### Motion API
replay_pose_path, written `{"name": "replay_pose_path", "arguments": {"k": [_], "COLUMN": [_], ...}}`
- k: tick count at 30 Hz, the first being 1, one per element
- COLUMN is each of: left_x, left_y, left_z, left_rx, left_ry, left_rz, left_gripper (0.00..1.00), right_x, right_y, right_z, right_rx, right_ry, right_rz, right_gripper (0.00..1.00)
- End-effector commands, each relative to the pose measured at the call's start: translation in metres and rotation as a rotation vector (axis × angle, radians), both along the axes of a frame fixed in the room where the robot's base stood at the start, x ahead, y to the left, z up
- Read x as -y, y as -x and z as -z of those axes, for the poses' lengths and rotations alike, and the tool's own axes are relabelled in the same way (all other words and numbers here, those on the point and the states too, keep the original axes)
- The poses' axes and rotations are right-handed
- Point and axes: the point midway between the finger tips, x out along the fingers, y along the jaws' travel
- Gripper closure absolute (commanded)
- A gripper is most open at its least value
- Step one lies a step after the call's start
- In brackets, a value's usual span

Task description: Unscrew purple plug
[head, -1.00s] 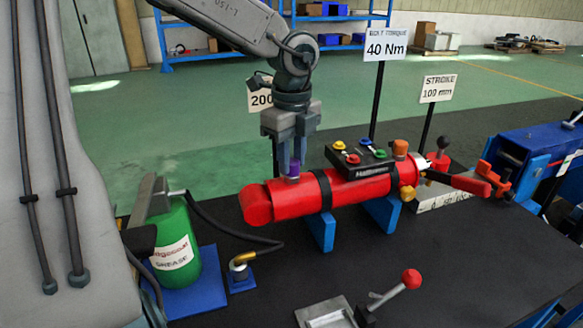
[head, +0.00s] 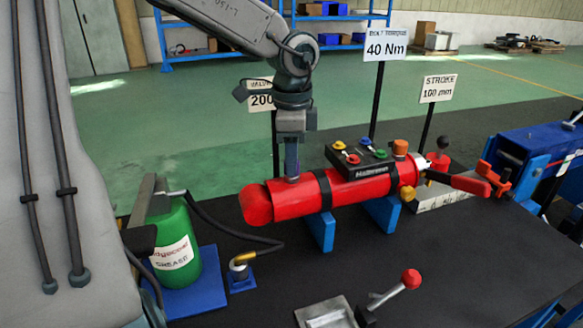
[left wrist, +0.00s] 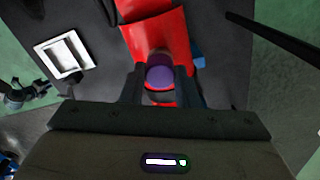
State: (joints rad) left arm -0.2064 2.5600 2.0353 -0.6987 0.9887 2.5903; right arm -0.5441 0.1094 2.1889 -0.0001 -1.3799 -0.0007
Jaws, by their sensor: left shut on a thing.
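The purple plug (left wrist: 160,76) sits on top of the red cylinder (head: 348,189), near its left end. In the left wrist view it shows as a round purple top between my fingers. My left gripper (head: 292,172) points straight down over the cylinder and is shut on the plug. In the head view the fingers hide most of the plug. The cylinder also shows in the left wrist view (left wrist: 157,38), and it lies across blue supports (head: 321,231). Whether the plug's thread is still engaged cannot be told. My right gripper is in neither view.
A black box with coloured valves (head: 362,155) sits on the cylinder. A green grease can (head: 175,248) stands left, with a black hose to a fitting (head: 240,264). A red-knobbed lever (head: 410,280) stands in front. Sign posts stand behind. The front right bench is clear.

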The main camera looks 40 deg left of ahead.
Motion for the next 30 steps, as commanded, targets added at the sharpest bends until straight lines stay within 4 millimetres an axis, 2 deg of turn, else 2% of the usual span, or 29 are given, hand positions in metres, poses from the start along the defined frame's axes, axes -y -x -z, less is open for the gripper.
{"name": "replay_pose_path", "arguments": {"k": [3,10,11,14,15,20,22,30], "left_x": [-0.0003,-0.0004,-0.0004,-0.0004,-0.0003,-0.0002,-0.0002,-0.0001], "left_y": [-0.0005,-0.0006,-0.0006,-0.0006,-0.0005,-0.0004,-0.0002,-0.0002], "left_z": [-0.0011,-0.0011,-0.0011,-0.0009,-0.0008,-0.0004,-0.0002,0.0000], "left_rx": [0.002,0.002,0.002,0.002,0.002,0.001,0.001,0.000], "left_ry": [-0.001,-0.001,-0.001,-0.001,-0.001,-0.001,-0.001,0.000], "left_rz": [-0.070,-0.080,-0.080,-0.079,-0.079,-0.078,-0.078,-0.073], "left_gripper": [1.00,1.00,0.70,0.51,0.47,0.47,0.54,0.54], "right_x": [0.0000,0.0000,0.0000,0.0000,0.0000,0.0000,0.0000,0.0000], "right_y": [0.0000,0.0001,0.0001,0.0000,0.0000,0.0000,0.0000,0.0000], "right_z": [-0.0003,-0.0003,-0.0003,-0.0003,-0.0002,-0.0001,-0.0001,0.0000], "right_rx": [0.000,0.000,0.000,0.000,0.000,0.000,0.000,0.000], "right_ry": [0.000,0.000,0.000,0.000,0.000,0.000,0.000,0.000], "right_rz": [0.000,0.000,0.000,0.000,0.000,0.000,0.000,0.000], "right_gripper": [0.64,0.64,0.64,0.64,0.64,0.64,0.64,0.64]}}
